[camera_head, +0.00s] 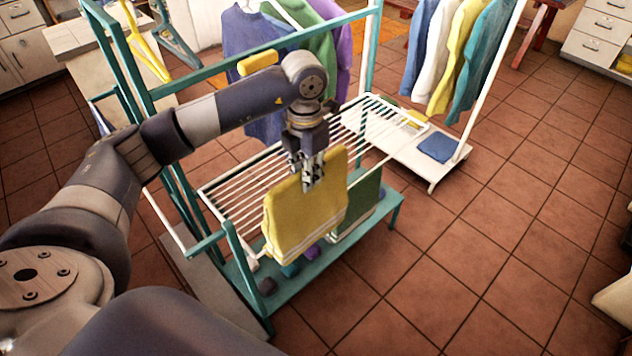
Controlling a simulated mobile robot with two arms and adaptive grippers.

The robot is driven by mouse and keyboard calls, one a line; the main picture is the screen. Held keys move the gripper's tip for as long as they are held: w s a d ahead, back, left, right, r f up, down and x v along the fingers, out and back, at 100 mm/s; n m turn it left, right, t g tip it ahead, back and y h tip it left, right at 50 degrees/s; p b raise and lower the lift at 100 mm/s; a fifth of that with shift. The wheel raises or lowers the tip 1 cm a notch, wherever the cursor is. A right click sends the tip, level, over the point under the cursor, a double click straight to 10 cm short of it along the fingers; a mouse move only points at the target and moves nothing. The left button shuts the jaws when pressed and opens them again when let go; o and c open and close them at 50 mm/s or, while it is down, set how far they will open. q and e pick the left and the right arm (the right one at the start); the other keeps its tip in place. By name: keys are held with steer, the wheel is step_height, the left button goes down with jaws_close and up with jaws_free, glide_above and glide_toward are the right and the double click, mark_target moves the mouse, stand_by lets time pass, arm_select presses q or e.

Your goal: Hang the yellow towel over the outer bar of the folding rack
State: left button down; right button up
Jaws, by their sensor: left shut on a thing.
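The yellow towel (290,222) hangs at the near side of the folding rack, in the middle of the head view. My left gripper (312,180) points down and is shut on the towel near its top edge. The folding rack (240,192) has white parallel bars and sits within a teal frame. The towel hides part of the rack's near edge, so I cannot tell whether it lies over the outer bar or only in front of it. A dark green towel (362,203) hangs just to its right. My right gripper is not in view.
The teal frame's upper rail (215,68) passes close behind my left arm. Shirts (257,40) hang behind the rack, and more clothes (447,55) hang on a white stand at right. A blue folded cloth (438,148) lies on its base. The tiled floor (490,240) at right is clear.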

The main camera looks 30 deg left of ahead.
arm_select(q)
steer(key=shift+w+a, duration=0.25)
steer(key=shift+a, duration=0.35)
steer(key=shift+w+a+b, duration=0.25)
steer(key=shift+a+b, duration=0.05)
steer(key=shift+a, duration=0.4)
steer(key=shift+w+a+b, duration=0.25)
steer(key=shift+a, duration=0.45)
steer(key=shift+w+a+b, duration=0.25)
steer(key=shift+a+b, duration=0.05)
steer(key=shift+a, duration=0.4)
